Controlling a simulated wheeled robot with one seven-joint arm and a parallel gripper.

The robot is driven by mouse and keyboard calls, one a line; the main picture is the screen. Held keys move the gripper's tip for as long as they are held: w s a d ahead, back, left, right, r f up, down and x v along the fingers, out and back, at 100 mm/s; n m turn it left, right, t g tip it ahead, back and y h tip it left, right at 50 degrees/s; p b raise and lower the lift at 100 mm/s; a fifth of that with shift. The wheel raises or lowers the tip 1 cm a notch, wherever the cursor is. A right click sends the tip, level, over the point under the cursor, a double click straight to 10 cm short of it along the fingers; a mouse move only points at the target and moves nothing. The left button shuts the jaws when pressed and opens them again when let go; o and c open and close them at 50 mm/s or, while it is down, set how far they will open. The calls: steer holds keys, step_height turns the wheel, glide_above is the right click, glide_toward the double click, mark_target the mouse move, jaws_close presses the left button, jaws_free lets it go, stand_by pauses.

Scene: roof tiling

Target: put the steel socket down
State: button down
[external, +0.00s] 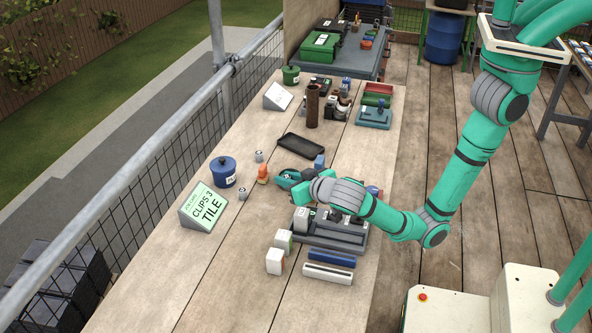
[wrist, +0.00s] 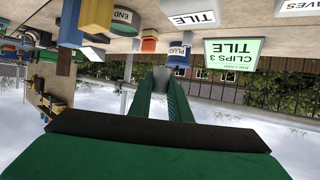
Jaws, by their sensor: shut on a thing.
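My gripper (external: 283,179) is low over the wooden bench, near its middle, with its fingers pointing left. In the wrist view its two green fingers (wrist: 162,98) close together at the tips on a small grey piece, the steel socket (wrist: 161,76). In the external view the socket is too small and hidden by the fingers to make out. I cannot tell whether it touches the bench. An orange piece (external: 263,174) stands just beyond the fingertips and also shows in the wrist view (wrist: 149,42).
A blue lidded pot (external: 223,172), a green sign (external: 204,206) reading "CLIPS 3 TILE" and small grey labelled cylinders (external: 242,194) stand to the left. A black tray (external: 299,146) lies behind. A grey fixture (external: 331,237) sits under my wrist. Bare wood lies at the front left.

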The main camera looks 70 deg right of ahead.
steer(key=s+a+r+n+t+y, duration=0.1)
steer(key=s+a, duration=0.3)
steer(key=a, duration=0.5)
steer(key=s+a+n+t+y, duration=0.1)
steer(key=s+a, duration=0.3)
steer(key=a, duration=0.4)
glide_above(246, 276)
steer(key=s, duration=0.1)
steer(key=shift+n+g+y, duration=0.3)
steer(key=f, duration=0.8)
steer(key=shift+d+f, duration=0.15)
steer(key=shift+d, duration=0.15)
steer(key=shift+w+a+f, duration=0.25)
steer(key=shift+w+f, duration=0.15)
steer(key=shift+f, duration=1.75)
steer(key=shift+f, duration=0.1)
steer(key=c, duration=1.9)
jaws_free()
steer(key=shift+c, duration=0.2)
